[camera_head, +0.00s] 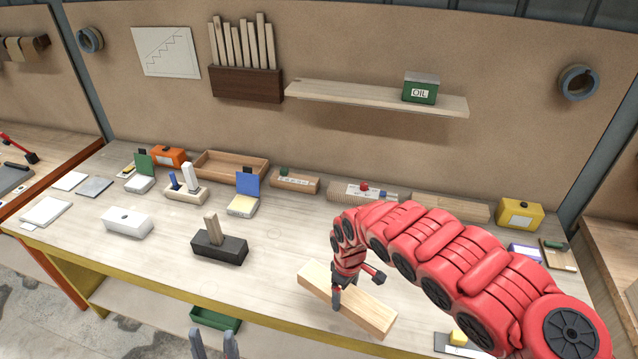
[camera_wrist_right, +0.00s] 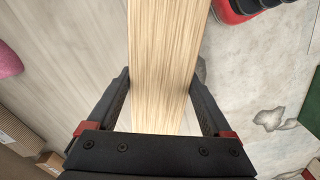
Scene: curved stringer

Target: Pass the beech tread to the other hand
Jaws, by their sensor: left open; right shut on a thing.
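The beech tread (camera_head: 374,312) is a pale wooden block near the front of the bench, at the lower middle right of the head view. My right gripper (camera_head: 352,287) is shut on it from above, partly covering it. In the right wrist view the tread (camera_wrist_right: 168,60) runs lengthwise between the two fingers of my right gripper (camera_wrist_right: 162,98). My left gripper (camera_head: 214,345) shows only as two grey fingertips at the bottom edge of the head view. It is open, empty and apart from the tread, to its left.
A black block with a wooden handle (camera_head: 222,249) and a white block (camera_head: 128,222) stand on the bench (camera_head: 160,262) left of the tread. A wooden tray (camera_head: 232,168) and several small items line the back. A green bin (camera_head: 215,318) sits below the front edge.

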